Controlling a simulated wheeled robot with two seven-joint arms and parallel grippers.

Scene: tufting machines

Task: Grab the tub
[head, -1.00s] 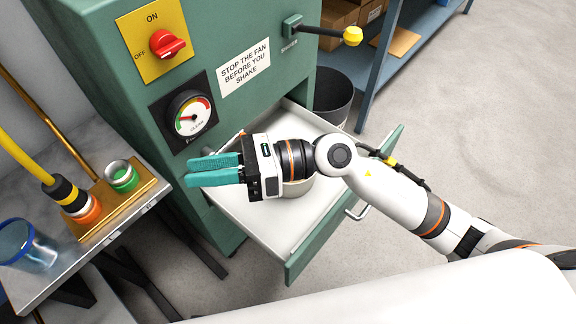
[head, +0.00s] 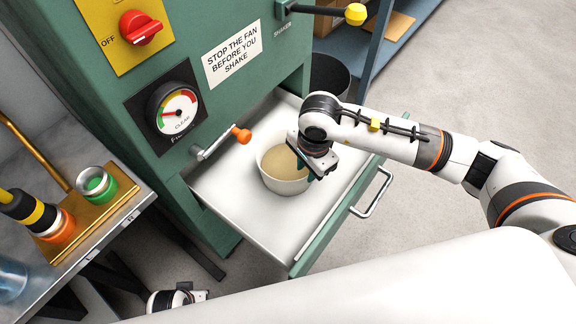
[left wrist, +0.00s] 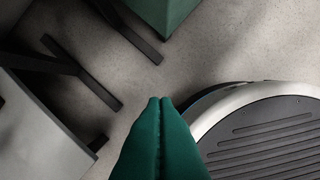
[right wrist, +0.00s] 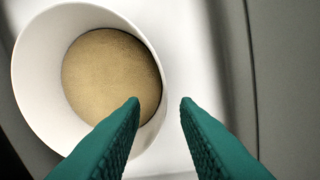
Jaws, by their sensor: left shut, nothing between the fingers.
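The tub (head: 286,184) is a round white pot with tan, powdery contents. It stands upright in the open white drawer (head: 235,205). In the right wrist view the tub (right wrist: 30,70) fills the upper left. My right gripper (right wrist: 162,100) is open and points down at the tub's right side. One finger overlaps the rim and the other shows outside it; I cannot tell whether they touch it. My left gripper (left wrist: 160,100) is shut and empty, low over the floor beside the machine. Only part of its wrist shows at the bottom of the head view.
The green machine (head: 215,110) stands behind the drawer. An orange-knobbed crank (head: 240,134) juts out left of the tub. The drawer front has a metal handle (head: 372,195). A metal table (head: 100,238) with containers is at left; a dark bin (head: 330,76) stands behind.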

